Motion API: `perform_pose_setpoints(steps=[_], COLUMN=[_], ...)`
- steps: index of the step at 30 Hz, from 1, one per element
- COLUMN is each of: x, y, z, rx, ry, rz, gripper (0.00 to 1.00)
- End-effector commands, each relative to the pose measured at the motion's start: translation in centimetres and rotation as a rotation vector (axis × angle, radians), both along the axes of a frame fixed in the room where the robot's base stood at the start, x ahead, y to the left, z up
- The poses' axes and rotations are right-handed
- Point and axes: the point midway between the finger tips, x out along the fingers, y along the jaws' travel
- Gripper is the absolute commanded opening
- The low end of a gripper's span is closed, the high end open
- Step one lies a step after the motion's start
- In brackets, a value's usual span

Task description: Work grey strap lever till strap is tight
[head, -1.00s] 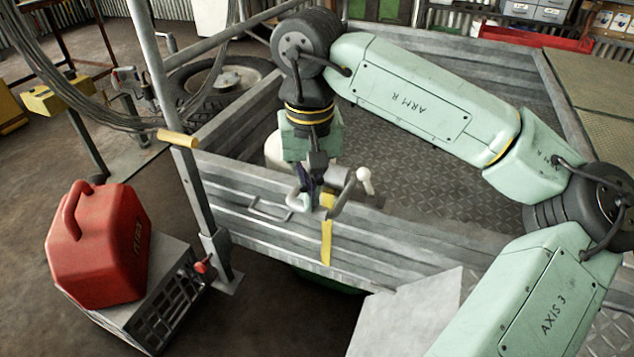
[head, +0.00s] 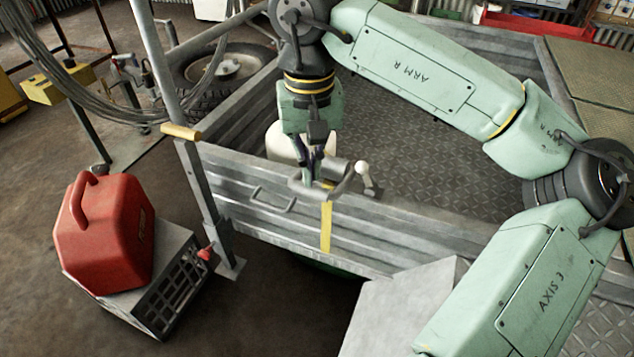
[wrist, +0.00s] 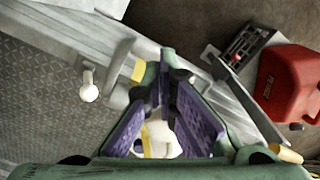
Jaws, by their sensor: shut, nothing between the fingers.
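The grey strap lever (head: 338,168) sits on the top rail of the trailer's side wall, with a white-knobbed crank (head: 362,168) beside it on the right. The yellow strap (head: 326,228) hangs down the outer face of the wall below it. My gripper (head: 310,183) points down just left of the lever, its fingers close to the rail. In the wrist view the purple-padded fingers (wrist: 168,72) come together at the tips and hold nothing. The lever (wrist: 118,68) and the strap (wrist: 138,70) show beside the tips there. Whether a finger touches the lever I cannot tell.
A white container (head: 284,142) stands inside the trailer behind my gripper. A post (head: 160,70) with a yellow handle rises at the wall's left corner. A red fuel can (head: 105,230) sits on a grey crate (head: 170,290) at left. The trailer floor (head: 440,150) is mostly clear.

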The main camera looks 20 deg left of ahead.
Motion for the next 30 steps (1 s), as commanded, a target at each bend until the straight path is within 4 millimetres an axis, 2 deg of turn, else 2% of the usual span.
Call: perform_pose_setpoints(steps=[18, 30], x=[0.0, 0.0], y=[0.0, 0.0], z=[5.8, 6.0], rx=[0.000, 0.000], ry=[0.000, 0.000], rz=[0.000, 0.000], gripper=[0.00, 0.00])
